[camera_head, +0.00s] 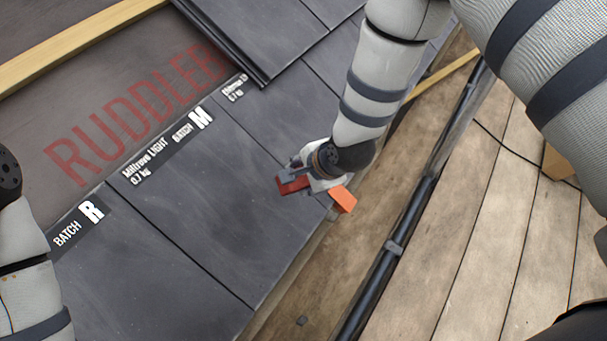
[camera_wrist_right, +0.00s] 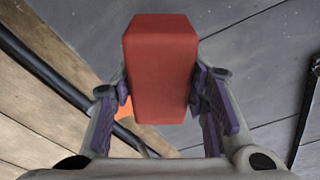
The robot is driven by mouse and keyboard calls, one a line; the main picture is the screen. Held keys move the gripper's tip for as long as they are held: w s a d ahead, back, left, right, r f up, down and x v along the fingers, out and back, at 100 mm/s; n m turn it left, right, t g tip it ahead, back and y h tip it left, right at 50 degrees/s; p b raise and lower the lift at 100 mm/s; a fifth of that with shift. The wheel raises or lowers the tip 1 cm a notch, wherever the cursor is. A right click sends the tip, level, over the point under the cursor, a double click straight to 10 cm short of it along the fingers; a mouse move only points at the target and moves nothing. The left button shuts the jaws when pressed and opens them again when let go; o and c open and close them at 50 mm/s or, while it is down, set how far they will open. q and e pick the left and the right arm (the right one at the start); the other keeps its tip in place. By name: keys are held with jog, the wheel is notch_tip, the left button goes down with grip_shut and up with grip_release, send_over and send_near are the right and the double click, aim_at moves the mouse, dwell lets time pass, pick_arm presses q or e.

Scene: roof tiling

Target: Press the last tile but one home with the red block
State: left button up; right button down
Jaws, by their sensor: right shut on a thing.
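My right gripper (camera_head: 298,177) is shut on the red block (camera_head: 291,185), close over the tiles near their lower edge. In the right wrist view the red block (camera_wrist_right: 160,70) sits between both fingers of the right gripper (camera_wrist_right: 160,96). I cannot tell whether the block touches a tile. The dark grey tile with the "M" label (camera_head: 205,185) lies left of the block. A further tile (camera_head: 265,125) lies above it, partly hidden by my arm. The "R" tile (camera_head: 130,275) is at lower left. My left arm shows at the left edge, its gripper out of view.
An orange piece (camera_head: 342,199) is at the tiles' lower edge beside my right gripper. A dark pipe (camera_head: 395,245) runs along the wooden boards (camera_head: 465,235). Raised dark tiles (camera_head: 240,45) lie at the top. A pale batten (camera_head: 75,45) crosses the upper left.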

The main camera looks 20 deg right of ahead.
jog(key=shift+w+a+f+b, duration=0.2)
jog(key=shift+f+b, duration=0.1)
jog(key=shift+f, duration=0.35)
jog(key=shift+a+b+x, duration=0.15)
jog(key=shift+b+x, duration=0.4)
jog(key=shift+x, duration=0.6)
jog(key=shift+a+b+x, duration=0.15)
jog(key=shift+b+x, duration=0.35)
jog(key=shift+x, duration=0.65)
pick_arm(q)
jog(key=shift+g, duration=0.5)
jog(key=s+f, duration=0.2)
jog(key=f, duration=0.1)
jog(key=shift+s, duration=0.35)
pick_arm(e)
jog(key=shift+r, duration=0.15)
jog(key=shift+w, duration=0.1)
